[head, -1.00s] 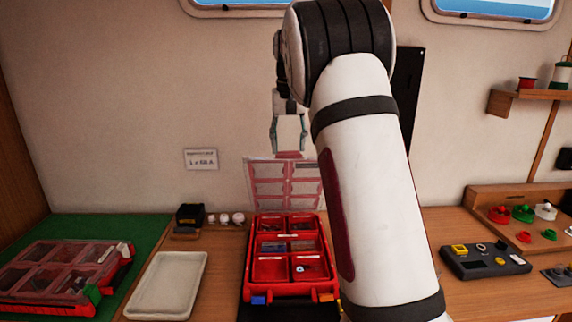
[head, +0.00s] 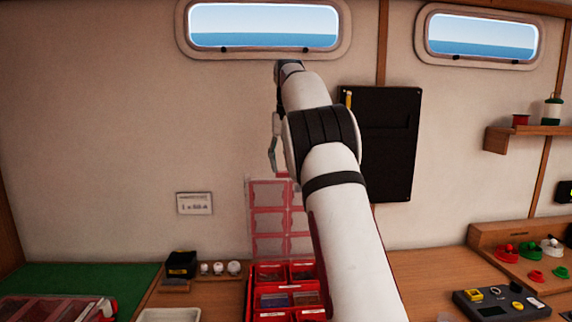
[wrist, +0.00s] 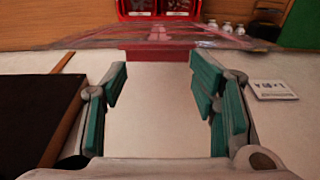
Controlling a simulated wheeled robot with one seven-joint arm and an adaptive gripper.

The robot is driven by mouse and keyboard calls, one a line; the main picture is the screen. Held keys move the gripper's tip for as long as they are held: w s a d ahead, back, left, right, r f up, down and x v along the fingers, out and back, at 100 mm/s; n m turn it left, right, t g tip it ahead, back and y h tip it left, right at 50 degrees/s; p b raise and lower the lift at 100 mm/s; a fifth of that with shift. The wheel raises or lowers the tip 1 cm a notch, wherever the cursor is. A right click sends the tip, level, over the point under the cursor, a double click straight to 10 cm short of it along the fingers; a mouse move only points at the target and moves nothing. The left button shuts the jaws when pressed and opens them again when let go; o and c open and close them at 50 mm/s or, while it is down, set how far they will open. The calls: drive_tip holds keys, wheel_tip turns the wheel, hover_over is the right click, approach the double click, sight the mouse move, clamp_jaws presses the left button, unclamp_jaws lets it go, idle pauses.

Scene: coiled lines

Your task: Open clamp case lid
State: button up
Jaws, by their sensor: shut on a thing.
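The clamp case (head: 252,300) is a red, compartmented box on the bench, partly behind my arm in the head view. Its clear, red-ribbed lid (head: 268,215) stands raised about upright at the back of the case. My gripper (head: 273,168) is at the lid's upper edge. In the wrist view, the teal fingertips of my gripper (wrist: 160,62) are on either side of the lid's red tab (wrist: 160,54), shut on it across its width. The lid's right part is hidden by my arm in the head view.
A second red case (head: 50,309) with a clear lid is at the left on a green mat (head: 75,279). A pale tray (head: 172,315) lies between the cases. A black wall panel (head: 395,145) is behind my arm.

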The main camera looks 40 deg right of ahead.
drive_tip(key=shift+d+f, duration=0.2)
drive_tip(key=shift+f, duration=0.35)
drive_tip(key=shift+d+f, duration=0.2)
drive_tip(key=shift+f, duration=0.3)
drive_tip(key=o, duration=1.6)
drive_tip(key=shift+w, duration=0.1)
drive_tip(key=shift+a+r, duration=0.1)
drive_tip(key=shift+r, duration=0.05)
